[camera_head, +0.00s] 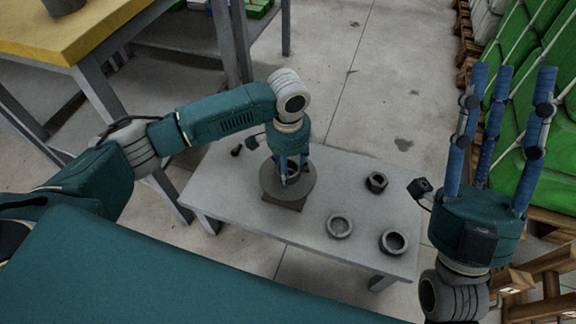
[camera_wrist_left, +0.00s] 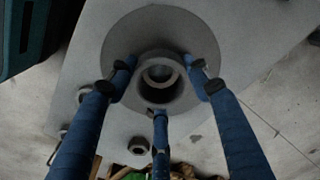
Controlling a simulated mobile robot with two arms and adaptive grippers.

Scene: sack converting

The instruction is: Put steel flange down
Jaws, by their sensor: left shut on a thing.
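The steel flange (camera_head: 268,182) is a grey disc with a raised hub, at the left middle of the grey table (camera_head: 225,195). In the left wrist view the flange (camera_wrist_left: 125,38) fills the upper middle, its hub facing the camera. My left gripper (camera_head: 291,178) points down from above. Its three blue fingers are closed around the hub, as the left wrist view shows too. A brown block (camera_head: 285,204) shows under the flange; whether they touch is hard to tell. My right gripper (camera_head: 510,75) points up at the right, with its three fingers spread and empty.
Two grey rings (camera_head: 340,236) (camera_head: 393,251) and a dark nut-like part (camera_head: 376,182) lie on the table's right half. A small dark piece (camera_head: 237,151) lies at its left. A yellow-topped bench (camera_head: 95,28) stands top left. Green sacks (camera_head: 545,70) are stacked at right.

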